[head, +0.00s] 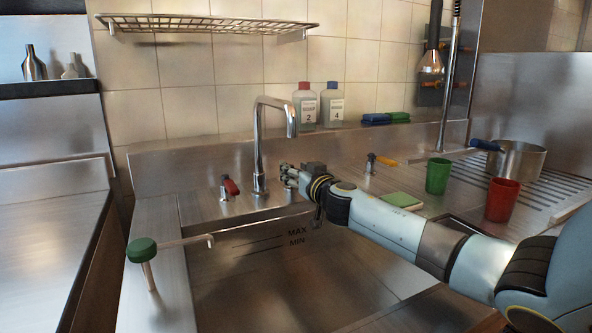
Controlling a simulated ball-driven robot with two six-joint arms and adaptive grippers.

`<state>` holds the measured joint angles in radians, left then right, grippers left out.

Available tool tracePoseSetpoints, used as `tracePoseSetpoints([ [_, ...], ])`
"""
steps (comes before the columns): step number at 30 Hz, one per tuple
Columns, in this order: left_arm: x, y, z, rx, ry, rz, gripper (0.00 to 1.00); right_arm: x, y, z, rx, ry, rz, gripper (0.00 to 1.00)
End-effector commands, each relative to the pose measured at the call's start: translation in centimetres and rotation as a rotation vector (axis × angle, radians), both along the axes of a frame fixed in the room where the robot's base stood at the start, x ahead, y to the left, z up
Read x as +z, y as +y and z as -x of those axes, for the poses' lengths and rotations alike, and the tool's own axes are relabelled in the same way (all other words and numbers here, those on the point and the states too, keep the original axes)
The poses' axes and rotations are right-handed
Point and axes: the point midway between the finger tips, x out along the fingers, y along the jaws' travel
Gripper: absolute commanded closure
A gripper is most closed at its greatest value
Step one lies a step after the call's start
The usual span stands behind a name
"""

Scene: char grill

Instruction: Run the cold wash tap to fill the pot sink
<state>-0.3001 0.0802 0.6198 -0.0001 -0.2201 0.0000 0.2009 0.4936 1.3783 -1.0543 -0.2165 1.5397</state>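The pot sink (300,285) is a deep steel basin in the middle foreground, with MAX and MIN lines on its inner back wall. A tall curved steel spout (258,145) stands behind it, and no water stream shows below its mouth. A red-handled tap (230,187) is left of the spout. My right gripper (287,177) is just right of the spout's base, low over the back ledge. A cold tap handle is not visible; the gripper covers that part of the ledge. Its fingers are small and overlapped, so their opening is unclear. My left gripper is out of view.
A green-knobbed lever (141,251) stands at the sink's left rim. Green cup (437,176), red cup (502,200) and saucepan (520,160) stand right. A green sponge (404,201) lies behind my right arm. Bottles (331,106) stand on the back shelf below a wire rack (205,24).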

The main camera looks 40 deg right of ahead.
Motion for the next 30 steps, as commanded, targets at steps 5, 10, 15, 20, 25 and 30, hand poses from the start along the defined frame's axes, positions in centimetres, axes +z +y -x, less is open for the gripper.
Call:
tracePoseSetpoints([
  [5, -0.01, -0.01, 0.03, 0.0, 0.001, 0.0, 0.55, -0.03, -0.01, -0.12, 0.001, 0.0, 0.0, 0.56],
  [10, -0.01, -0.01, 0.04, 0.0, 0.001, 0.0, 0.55, -0.02, -0.02, -0.11, 0.0, 0.0, 0.0, 0.66],
  [15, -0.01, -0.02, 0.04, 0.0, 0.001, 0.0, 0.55, -0.02, -0.03, -0.1, 0.0, 0.0, 0.001, 0.88],
  [20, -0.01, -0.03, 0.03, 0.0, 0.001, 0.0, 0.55, -0.01, -0.03, -0.1, 0.0, 0.0, 0.001, 1.0],
  [25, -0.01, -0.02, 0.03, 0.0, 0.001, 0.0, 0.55, -0.04, -0.02, -0.08, 0.0, 0.001, 0.001, 1.0],
  [30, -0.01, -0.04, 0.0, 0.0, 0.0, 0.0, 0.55, -0.14, 0.01, -0.03, 0.001, 0.002, 0.0, 1.0],
])
